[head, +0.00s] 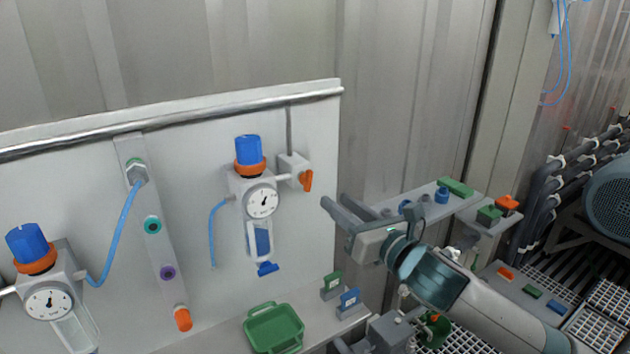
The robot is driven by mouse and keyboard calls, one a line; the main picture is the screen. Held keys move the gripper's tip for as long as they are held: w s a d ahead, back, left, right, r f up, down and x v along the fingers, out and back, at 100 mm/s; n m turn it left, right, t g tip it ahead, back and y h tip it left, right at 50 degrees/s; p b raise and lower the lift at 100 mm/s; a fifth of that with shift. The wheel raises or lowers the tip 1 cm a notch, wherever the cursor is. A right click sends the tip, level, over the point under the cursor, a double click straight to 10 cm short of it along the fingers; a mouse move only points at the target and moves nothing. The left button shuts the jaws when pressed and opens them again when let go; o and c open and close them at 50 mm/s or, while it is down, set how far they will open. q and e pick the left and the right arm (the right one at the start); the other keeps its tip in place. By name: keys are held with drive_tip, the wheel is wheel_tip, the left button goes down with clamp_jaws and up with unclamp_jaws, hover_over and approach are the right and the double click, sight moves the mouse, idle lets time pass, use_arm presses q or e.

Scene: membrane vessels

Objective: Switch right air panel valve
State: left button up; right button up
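The right air panel valve has a small orange handle (306,180) on a grey block (292,168), to the right of the right-hand regulator on the white panel. That regulator has a blue knob (248,149), an orange ring and a round gauge (262,201). My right gripper (334,200) comes in from the right, its two fingers apart and pointing toward the panel's right edge. It looks open and empty, a little right of and below the orange handle, and appears not to touch it. My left gripper is not in view.
A second regulator with a blue knob (27,242) is at the left. A green tray (273,328) and small green and blue blocks lie below the panel. A metal rail (170,123) runs along the panel's top. A grey shelf (480,215) with coloured parts is behind my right arm.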

sight(310, 181)
drive_tip(key=p+x, duration=0.2)
drive_tip(key=x, duration=0.6)
drive_tip(key=shift+w+a, duration=0.1)
drive_tip(key=shift+w, duration=0.15)
drive_tip(key=shift+w+a, duration=0.3)
drive_tip(key=shift+w, duration=0.15)
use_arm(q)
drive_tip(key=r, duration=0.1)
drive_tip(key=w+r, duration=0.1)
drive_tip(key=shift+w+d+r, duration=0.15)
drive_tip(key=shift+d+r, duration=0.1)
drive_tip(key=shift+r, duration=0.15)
use_arm(e)
drive_tip(key=shift+w+a, duration=0.1)
drive_tip(key=shift+w, duration=0.05)
clamp_jaws()
